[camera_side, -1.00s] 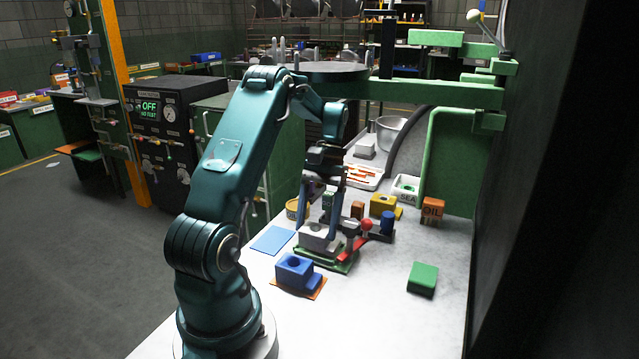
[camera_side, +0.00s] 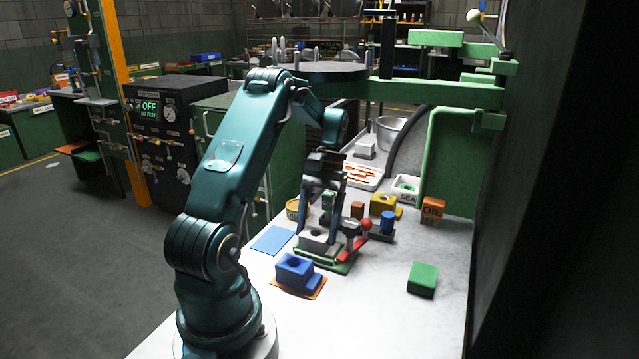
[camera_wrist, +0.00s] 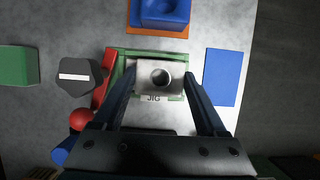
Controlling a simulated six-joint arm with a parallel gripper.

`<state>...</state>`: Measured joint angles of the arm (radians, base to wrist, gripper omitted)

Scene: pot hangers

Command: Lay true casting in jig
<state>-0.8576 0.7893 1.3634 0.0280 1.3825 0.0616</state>
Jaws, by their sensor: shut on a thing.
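The casting is a pale grey block with a round hole in its top (camera_side: 314,238); the wrist view shows it from above (camera_wrist: 148,73). My gripper (camera_side: 319,232) is shut on it, with one finger on each side (camera_wrist: 160,80). The casting sits within the outline of the green jig (camera_side: 341,267), whose frame and "JIG" label show around it in the wrist view (camera_wrist: 120,56). It looks level and low in the jig, but I cannot tell whether it rests fully on the floor. A red clamp arm (camera_wrist: 104,88) lies along the jig's left side in the wrist view.
A blue block (camera_side: 294,268) on an orange mat stands just in front of the jig. A flat blue mat (camera_side: 272,240) lies to the left. A dark hexagonal post (camera_wrist: 80,75) and red ball (camera_side: 366,224) stand close beside the jig. A green block (camera_side: 423,278) lies right.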

